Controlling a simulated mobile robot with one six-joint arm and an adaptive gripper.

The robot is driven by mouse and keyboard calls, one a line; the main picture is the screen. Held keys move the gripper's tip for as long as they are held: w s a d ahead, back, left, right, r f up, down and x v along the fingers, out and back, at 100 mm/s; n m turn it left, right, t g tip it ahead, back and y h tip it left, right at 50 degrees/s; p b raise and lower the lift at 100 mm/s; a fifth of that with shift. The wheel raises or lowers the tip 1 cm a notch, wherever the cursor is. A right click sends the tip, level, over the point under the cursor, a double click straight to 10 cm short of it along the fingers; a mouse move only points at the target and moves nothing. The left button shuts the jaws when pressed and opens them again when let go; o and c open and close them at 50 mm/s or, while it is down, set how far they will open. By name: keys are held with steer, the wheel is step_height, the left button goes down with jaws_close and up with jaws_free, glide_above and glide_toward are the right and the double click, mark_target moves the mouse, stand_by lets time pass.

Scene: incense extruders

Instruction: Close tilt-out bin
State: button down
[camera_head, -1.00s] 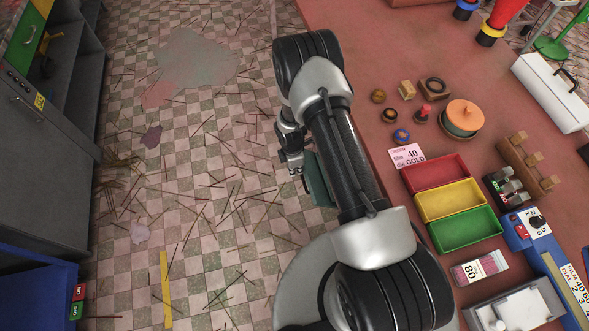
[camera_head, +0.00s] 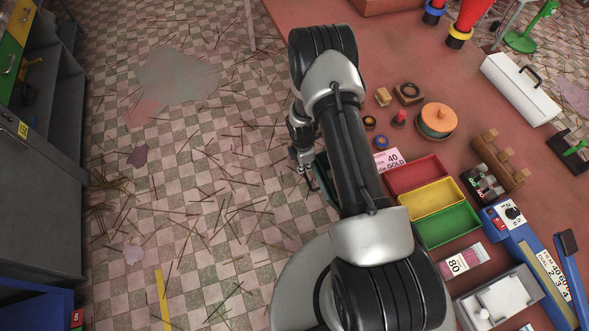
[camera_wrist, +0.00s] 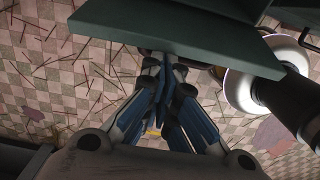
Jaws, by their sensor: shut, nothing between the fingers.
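A dark green panel, apparently the tilt-out bin (camera_head: 326,178), shows at the table's left side in the head view, mostly hidden behind my arm. In the wrist view a wide dark green panel (camera_wrist: 175,30) crosses the top, close to the fingertips. My gripper (camera_head: 312,185) is beside the green panel, over the floor side of the table. In the wrist view my gripper (camera_wrist: 168,78) is shut and empty, with its blue fingers together just below the panel's lower edge. I cannot tell whether the fingertips touch it. How far the bin is tilted is hidden.
The reddish table (camera_head: 300,14) holds red, yellow and green trays (camera_head: 452,226), a white toolbox (camera_head: 520,88) and small wooden parts. Grey cabinets (camera_head: 40,190) stand at the left, with a blue box (camera_head: 30,305) below. The checkered floor between is open, strewn with thin sticks.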

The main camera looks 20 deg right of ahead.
steer(key=d, duration=0.2)
steer(key=d+r, duration=0.1)
steer(key=d, duration=0.1)
steer(key=d+r+p, duration=0.1)
steer(key=d, duration=0.1)
steer(key=shift+r, duration=0.1)
steer(key=shift+d+r, duration=0.15)
steer(key=shift+d, duration=0.85)
step_height(320, 180, up, 12)
steer(key=shift+a, duration=0.35)
